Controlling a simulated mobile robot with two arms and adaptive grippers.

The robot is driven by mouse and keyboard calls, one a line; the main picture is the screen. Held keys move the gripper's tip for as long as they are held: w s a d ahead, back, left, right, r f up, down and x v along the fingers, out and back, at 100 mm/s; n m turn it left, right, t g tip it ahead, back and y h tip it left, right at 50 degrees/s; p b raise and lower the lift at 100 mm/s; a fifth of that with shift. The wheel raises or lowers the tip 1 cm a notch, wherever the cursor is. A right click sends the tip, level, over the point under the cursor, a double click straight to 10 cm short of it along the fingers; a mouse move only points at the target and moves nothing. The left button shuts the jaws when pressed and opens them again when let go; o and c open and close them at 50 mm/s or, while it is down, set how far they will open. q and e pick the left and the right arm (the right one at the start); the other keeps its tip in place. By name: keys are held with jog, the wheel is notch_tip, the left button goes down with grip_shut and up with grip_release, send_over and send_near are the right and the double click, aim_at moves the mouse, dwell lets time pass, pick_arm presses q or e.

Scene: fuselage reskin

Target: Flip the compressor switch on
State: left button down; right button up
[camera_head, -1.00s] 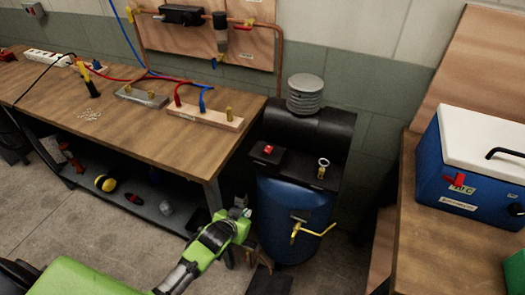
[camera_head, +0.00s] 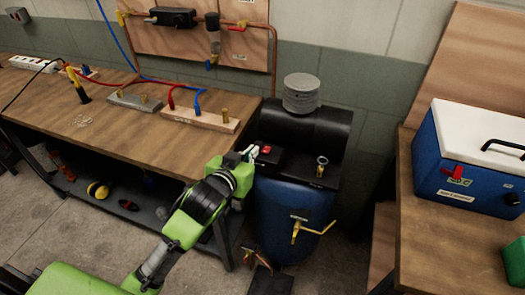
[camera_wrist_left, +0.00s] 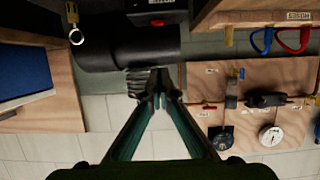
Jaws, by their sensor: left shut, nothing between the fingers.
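The compressor (camera_head: 292,215) is a blue tank with a black top and a grey ribbed cylinder on it, standing beside the workbench. Its red switch (camera_head: 266,149) sits on a small black box on top. The switch also shows upside down near the top of the left wrist view (camera_wrist_left: 157,22). My left gripper (camera_head: 249,154) is just left of the switch box in the head view. Its fingers are shut and empty, and they also show in the left wrist view (camera_wrist_left: 160,82). I cannot tell whether they touch the box. My right gripper is not in view.
A blue and white cooler (camera_head: 450,185) stands on the right table.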

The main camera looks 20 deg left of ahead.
pick_arm(q)
jog(key=p, duration=0.2)
send_over(263, 159)
jog(key=f, duration=0.3)
jog(key=shift+w+a+f, duration=0.1)
jog(key=shift+w+f, duration=0.1)
jog(key=shift+w, duration=0.2)
jog(key=f, duration=0.2)
jog(key=shift+s+f, duration=0.2)
jog(key=shift+f, duration=0.2)
jog(key=shift+s+f, duration=0.1)
jog(key=shift+f, duration=0.6)
